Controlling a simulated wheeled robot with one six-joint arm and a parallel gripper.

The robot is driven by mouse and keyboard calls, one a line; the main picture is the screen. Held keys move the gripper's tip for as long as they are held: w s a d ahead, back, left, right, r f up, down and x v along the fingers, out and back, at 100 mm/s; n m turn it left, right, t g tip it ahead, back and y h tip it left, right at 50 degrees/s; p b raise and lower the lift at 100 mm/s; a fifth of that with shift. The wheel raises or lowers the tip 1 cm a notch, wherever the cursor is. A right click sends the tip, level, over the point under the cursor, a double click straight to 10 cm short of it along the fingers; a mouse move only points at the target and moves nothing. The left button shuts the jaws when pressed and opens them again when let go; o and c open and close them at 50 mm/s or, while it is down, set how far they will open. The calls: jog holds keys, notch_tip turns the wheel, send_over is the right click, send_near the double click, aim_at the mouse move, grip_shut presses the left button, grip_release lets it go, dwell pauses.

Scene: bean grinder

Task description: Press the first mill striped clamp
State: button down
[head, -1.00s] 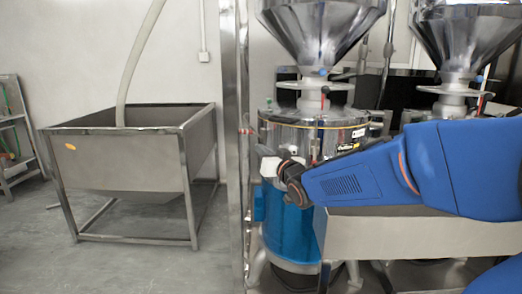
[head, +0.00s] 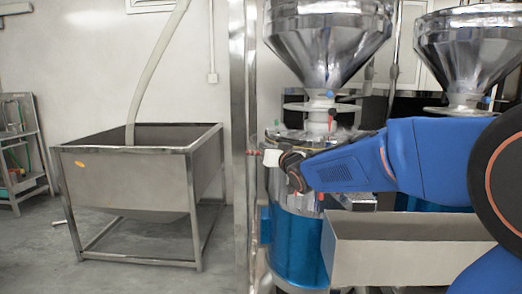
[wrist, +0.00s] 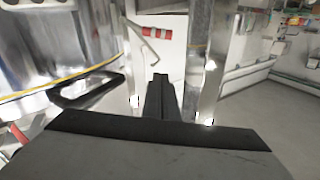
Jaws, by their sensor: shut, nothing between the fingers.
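The first mill (head: 300,235) is a steel and blue cylinder under a cone-shaped steel hopper (head: 328,40) in the head view. A red and white striped clamp (wrist: 152,32) with a thin bent metal lever below it shows at the top of the wrist view, on a white upright surface. My gripper (wrist: 159,78) is shut and empty. Its dark fingertips point toward the area below the clamp in the picture; I cannot tell the gap or any contact. In the head view my wrist (head: 292,168) is beside the upper part of the mill and hides part of it.
A dark curved handle (wrist: 85,90) is left of my fingers. A second hopper (head: 468,50) stands at the right. A steel trough (head: 400,250) is below my arm. A steel post (head: 237,150) and an open steel bin (head: 130,180) are at the left, with bare floor around the bin.

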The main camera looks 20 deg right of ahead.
send_over(256, 154)
jog(key=s+a, duration=0.1)
jog(key=s, duration=0.4)
jog(key=shift+w+a+f, duration=0.15)
jog(key=shift+w+f, duration=0.15)
jog(key=shift+f, duration=0.25)
jog(key=shift+w+a+f, duration=0.2)
jog(key=shift+w+f, duration=0.15)
jog(key=shift+f, duration=0.25)
jog(key=shift+w+a+f, duration=0.15)
jog(key=shift+w+f, duration=0.15)
jog(key=shift+f, duration=0.25)
jog(key=shift+f, duration=0.1)
